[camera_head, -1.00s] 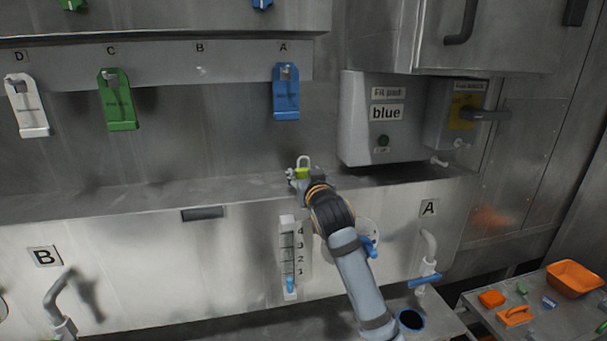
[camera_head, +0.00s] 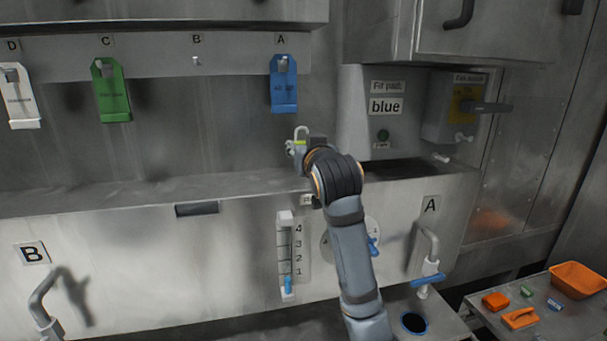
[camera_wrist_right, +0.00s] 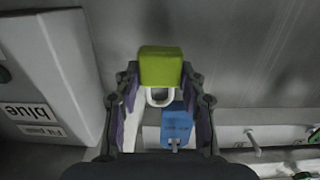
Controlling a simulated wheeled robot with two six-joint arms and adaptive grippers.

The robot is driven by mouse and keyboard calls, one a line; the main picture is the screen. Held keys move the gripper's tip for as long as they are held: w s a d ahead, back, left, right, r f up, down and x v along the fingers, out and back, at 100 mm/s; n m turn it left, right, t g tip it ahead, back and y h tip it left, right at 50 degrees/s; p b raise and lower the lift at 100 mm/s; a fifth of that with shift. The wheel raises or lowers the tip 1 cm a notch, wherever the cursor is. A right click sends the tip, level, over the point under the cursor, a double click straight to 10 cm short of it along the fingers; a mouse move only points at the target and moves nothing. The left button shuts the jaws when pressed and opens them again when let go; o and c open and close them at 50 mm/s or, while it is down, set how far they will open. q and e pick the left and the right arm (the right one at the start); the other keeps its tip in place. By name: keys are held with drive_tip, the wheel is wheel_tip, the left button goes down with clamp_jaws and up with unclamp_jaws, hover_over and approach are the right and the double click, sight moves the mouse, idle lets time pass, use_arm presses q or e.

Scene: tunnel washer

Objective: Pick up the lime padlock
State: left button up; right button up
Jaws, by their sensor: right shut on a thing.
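The lime padlock (camera_wrist_right: 161,67) shows in the right wrist view between the two fingers of my right gripper (camera_wrist_right: 160,95), its pale shackle pointing down in that picture. The gripper is shut on it. In the head view the lime padlock (camera_head: 299,142) is a small patch with its shackle up, mostly hidden by my right gripper (camera_head: 297,149). It is held above the ledge, in front of the back wall. My left gripper is not in view.
A metal ledge (camera_head: 110,196) runs below. Blue (camera_head: 284,84), green (camera_head: 111,91) and white (camera_head: 20,97) tags hang on hooks above. A grey "blue" box (camera_head: 385,108) stands right of the gripper. An orange bin (camera_head: 577,281) sits on a table at lower right.

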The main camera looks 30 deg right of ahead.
drive_tip(key=s+a+r+b, duration=0.4)
drive_tip(key=s+a+r, duration=0.1)
drive_tip(key=s, duration=0.4)
drive_tip(key=shift+s+a+r, duration=0.15)
drive_tip(key=shift+s+r, duration=0.25)
drive_tip(key=shift+r, duration=0.15)
